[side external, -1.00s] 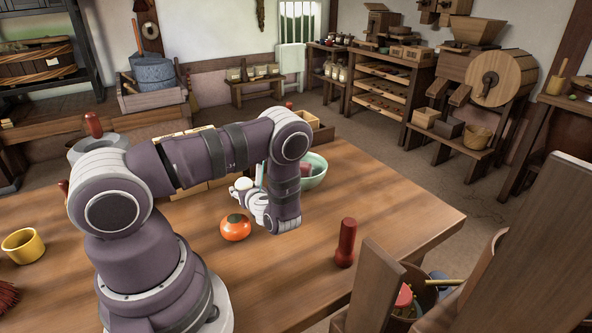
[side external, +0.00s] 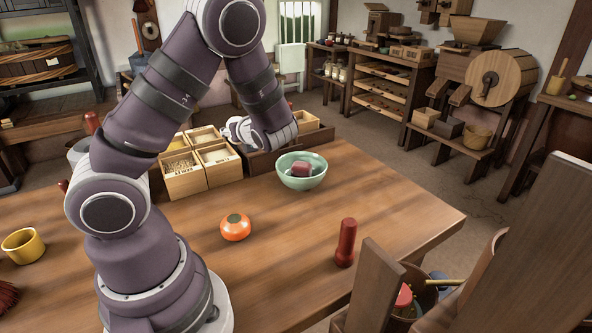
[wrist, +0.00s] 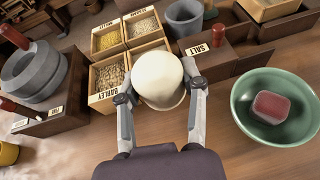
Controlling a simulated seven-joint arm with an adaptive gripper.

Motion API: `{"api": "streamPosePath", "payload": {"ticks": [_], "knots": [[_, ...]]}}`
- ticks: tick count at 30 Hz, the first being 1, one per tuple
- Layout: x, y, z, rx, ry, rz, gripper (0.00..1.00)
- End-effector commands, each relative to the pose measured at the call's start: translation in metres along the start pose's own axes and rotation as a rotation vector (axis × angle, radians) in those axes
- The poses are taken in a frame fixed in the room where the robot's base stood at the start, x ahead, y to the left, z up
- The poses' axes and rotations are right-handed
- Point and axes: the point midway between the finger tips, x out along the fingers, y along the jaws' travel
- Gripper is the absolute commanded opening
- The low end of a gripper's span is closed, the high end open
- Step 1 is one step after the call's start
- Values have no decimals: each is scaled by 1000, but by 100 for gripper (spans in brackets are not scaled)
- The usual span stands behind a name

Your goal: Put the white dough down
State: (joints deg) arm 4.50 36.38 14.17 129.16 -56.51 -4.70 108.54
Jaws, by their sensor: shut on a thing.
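The white dough (wrist: 159,79) is a pale, rounded lump between the two fingers of my gripper (wrist: 158,91) in the wrist view. My gripper is shut on it, with a finger at each side. In that view the dough covers part of the wooden boxes behind it. In the side view my gripper (side external: 237,130) is above the back edge of the table, by the boxes; the dough cannot be told clearly from the gripper there.
Grain boxes (side external: 184,178), one labelled BARLEY (wrist: 109,97), stand at the table's back, beside a box labelled SALT (wrist: 217,62). A green bowl (side external: 302,182) holds a red block (wrist: 271,107). An orange round thing (side external: 235,228) and a red peg (side external: 346,243) stand on the table (side external: 300,260).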

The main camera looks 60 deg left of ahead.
Motion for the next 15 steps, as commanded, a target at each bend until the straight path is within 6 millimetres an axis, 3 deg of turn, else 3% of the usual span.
{"api": "streamPosePath", "payload": {"ticks": [1,8,15], "knots": [[-2,-2,4,0,0,-10,4],[0,-37,-28,94,-2,-209,4],[-19,-93,-58,224,-4,-530,5]]}}
